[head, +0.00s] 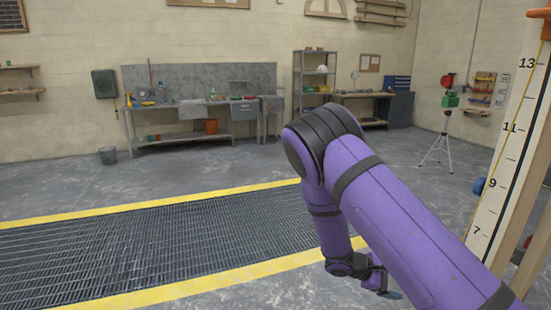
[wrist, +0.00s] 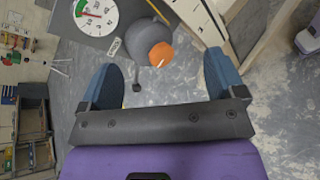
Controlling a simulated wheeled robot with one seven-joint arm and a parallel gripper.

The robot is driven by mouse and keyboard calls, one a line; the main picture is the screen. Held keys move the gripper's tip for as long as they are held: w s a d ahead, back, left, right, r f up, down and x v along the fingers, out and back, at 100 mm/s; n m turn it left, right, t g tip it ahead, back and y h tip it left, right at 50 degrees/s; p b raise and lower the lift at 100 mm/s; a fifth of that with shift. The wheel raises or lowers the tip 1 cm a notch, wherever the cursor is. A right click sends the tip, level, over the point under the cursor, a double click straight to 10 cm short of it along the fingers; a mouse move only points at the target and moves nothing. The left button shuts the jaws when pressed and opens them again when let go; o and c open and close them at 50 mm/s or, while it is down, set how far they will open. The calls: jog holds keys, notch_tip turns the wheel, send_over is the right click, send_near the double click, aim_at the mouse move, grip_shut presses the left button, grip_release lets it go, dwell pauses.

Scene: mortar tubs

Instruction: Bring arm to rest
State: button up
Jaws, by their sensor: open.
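My purple arm (head: 400,215) reaches up from the lower right in the head view, bends at a black joint and hangs down. My gripper (head: 385,285) is small and partly hidden behind the arm, low over the floor. In the wrist view my gripper (wrist: 162,65) shows two blue fingers spread wide apart. Nothing is held between them.
A tall board with numbers (head: 508,165) stands close on the right. A floor grate (head: 150,240) with yellow edges lies left. The wrist view shows a round dial (wrist: 96,16) and an orange object (wrist: 161,54) beyond the fingers. Workbenches (head: 205,120) line the back wall.

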jog(key=s+r+m+y, duration=0.3)
jog(key=s+r, duration=0.1)
jog(key=r, duration=0.5)
jog(key=s+r+m+y, duration=0.2)
jog(key=s+r+y, duration=0.1)
jog(key=r, duration=0.5)
jog(key=s+r+m+y, duration=0.3)
jog(key=s+r, duration=0.1)
jog(key=r, duration=0.5)
jog(key=s+a+r+m+t+y, duration=0.1)
jog(key=s+r+t+y, duration=0.1)
jog(key=s+r, duration=0.4)
jog(key=s+a+r+m+t+y, duration=0.2)
jog(key=s+r+t, duration=0.2)
jog(key=s, duration=0.7)
notch_tip(320, 180, up, 3)
jog(key=shift+f, duration=0.1)
jog(key=shift+s+a, duration=0.1)
